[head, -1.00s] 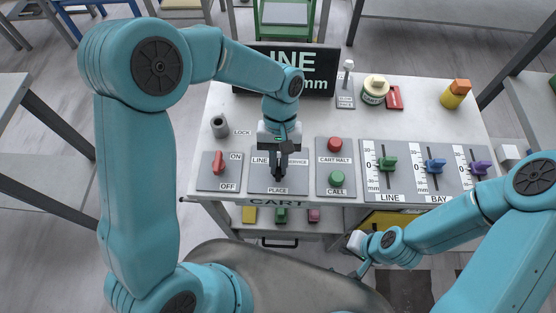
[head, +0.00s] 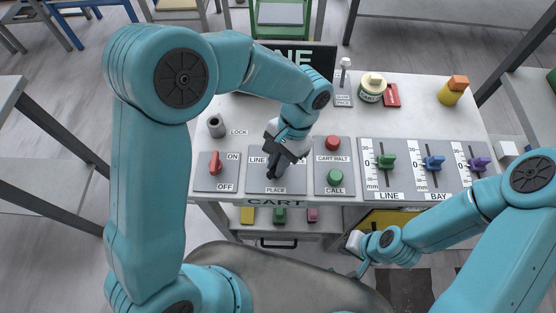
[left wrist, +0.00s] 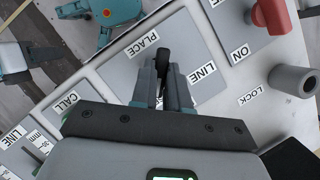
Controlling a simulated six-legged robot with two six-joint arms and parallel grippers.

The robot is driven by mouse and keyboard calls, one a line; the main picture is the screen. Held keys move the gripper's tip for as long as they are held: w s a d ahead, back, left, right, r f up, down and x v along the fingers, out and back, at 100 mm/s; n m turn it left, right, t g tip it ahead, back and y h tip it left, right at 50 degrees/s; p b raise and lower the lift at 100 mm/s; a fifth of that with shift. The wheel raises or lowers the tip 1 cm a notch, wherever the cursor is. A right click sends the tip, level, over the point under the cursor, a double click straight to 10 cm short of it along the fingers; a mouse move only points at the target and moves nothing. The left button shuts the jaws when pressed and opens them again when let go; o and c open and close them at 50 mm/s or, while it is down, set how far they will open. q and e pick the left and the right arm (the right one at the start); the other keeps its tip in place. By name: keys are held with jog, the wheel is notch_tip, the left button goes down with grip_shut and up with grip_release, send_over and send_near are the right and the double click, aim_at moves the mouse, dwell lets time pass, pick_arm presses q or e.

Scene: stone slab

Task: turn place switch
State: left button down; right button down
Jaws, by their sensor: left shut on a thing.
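The place switch's black knob (left wrist: 163,58) shows between the fingers in the left wrist view, on a grey plate (head: 257,184) labelled LINE and PLACE. My left gripper (head: 275,170) is over this plate, its fingers shut on the knob; it also shows in the left wrist view (left wrist: 163,80). In the head view the gripper hides most of the knob and the SERVICE label. My right gripper (head: 355,243) is low in front of the table's front edge, and its fingers are too small to read.
Left of the plate is a red ON/OFF switch (head: 215,163) with a lock cylinder (head: 216,126) behind it. Right of it are a red button (head: 332,143) and a green button (head: 335,176). Sliders (head: 386,161) stand further right. A dark LINE sign (head: 322,60) stands behind.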

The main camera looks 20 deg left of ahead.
pick_arm(q)
jog(key=shift+r+m, duration=0.15)
jog(key=shift+m, duration=0.15)
jog(key=c, duration=1.1)
grip_release()
jog(key=shift+w+r, duration=0.1)
jog(key=v, duration=1.6)
jog(key=shift+d, duration=0.2)
